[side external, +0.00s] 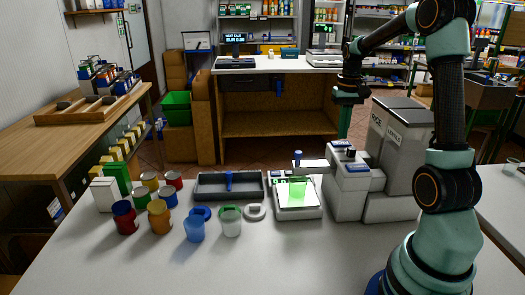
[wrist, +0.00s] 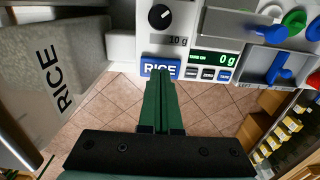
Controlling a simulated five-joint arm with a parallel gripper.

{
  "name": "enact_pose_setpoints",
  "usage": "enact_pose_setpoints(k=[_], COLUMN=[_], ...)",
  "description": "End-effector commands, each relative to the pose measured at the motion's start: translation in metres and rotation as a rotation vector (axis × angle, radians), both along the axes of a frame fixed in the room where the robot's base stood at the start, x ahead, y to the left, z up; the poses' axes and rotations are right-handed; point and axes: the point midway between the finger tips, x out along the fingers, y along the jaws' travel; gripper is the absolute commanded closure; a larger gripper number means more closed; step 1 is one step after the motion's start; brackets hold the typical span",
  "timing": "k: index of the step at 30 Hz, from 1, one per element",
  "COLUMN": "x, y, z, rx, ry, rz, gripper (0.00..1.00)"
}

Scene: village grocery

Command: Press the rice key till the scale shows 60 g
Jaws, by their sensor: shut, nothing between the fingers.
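My gripper (side external: 343,135) points down over the back of the grey dispenser (side external: 346,190), with its green fingers shut and empty. In the wrist view its fingertips (wrist: 158,76) are at the edge of the blue RICE key (wrist: 160,66); I cannot tell whether they touch it. The scale's green display (wrist: 214,57) reads 0 g.
Grey hoppers (side external: 398,150) marked RICE and LENTILS stand behind the dispenser. The front of the white counter (side external: 250,272) is clear.

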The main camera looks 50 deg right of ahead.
Motion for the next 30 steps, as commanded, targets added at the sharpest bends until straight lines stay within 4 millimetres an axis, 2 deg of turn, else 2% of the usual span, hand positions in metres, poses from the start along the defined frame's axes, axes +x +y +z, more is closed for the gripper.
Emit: enact_pose_setpoints(k=[17, 23, 30], x=[0.000, 0.000, 0.000], y=[0.000, 0.000, 0.000], z=[-0.016, -0.014, -0.001], rx=[0.000, 0.000, -0.001], ry=[0.000, 0.000, -0.001], rz=[0.000, 0.000, 0.000], gripper=[1.00, 1.00, 1.00])
